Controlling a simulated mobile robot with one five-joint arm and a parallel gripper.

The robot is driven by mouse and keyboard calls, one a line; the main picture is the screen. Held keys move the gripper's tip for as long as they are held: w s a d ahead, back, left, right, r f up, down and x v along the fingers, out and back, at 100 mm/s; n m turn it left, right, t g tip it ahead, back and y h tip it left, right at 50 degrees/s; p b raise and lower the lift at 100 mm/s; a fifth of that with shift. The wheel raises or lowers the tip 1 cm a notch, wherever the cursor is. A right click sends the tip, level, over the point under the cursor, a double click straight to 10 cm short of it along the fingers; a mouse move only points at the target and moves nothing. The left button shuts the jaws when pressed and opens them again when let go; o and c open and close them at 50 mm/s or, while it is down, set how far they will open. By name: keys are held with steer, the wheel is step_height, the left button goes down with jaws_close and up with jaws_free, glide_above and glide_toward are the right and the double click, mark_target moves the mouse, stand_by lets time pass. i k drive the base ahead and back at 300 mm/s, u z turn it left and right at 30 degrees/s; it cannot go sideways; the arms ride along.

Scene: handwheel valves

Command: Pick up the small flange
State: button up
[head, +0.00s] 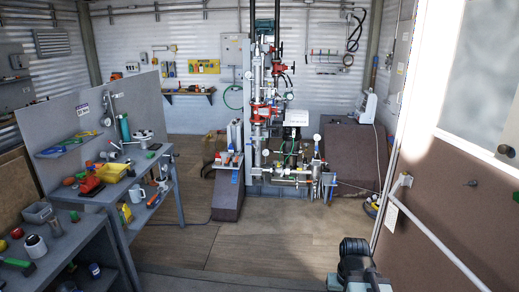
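I cannot pick out the small flange for sure. A grey metal round part (143,135) with a short neck stands on the back of the grey workbench (108,190) at left, and it may be a flange or a valve part. A dark part of my arm (355,265) rises at the bottom edge, right of the middle, far from the workbench. My gripper's fingers cannot be made out there, so I cannot see whether it is open or holds anything.
A nearer table (75,240) stands at lower left. A pipe rig with red valves (263,110) stands at the back. The middle floor is clear.

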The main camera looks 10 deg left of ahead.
mark_target(131, 162)
steer(key=u, duration=0.3)
steer(key=i, duration=1.75)
steer(key=u, duration=1.5)
steer(key=i, duration=1.15)
steer(key=u, duration=0.55)
steer(key=k, duration=0.75)
steer(key=u, duration=0.25)
steer(key=i, duration=0.75)
steer(key=z, duration=0.2)
steer(key=k, duration=0.8)
steer(key=u, duration=0.2)
steer(key=i, duration=0.8)
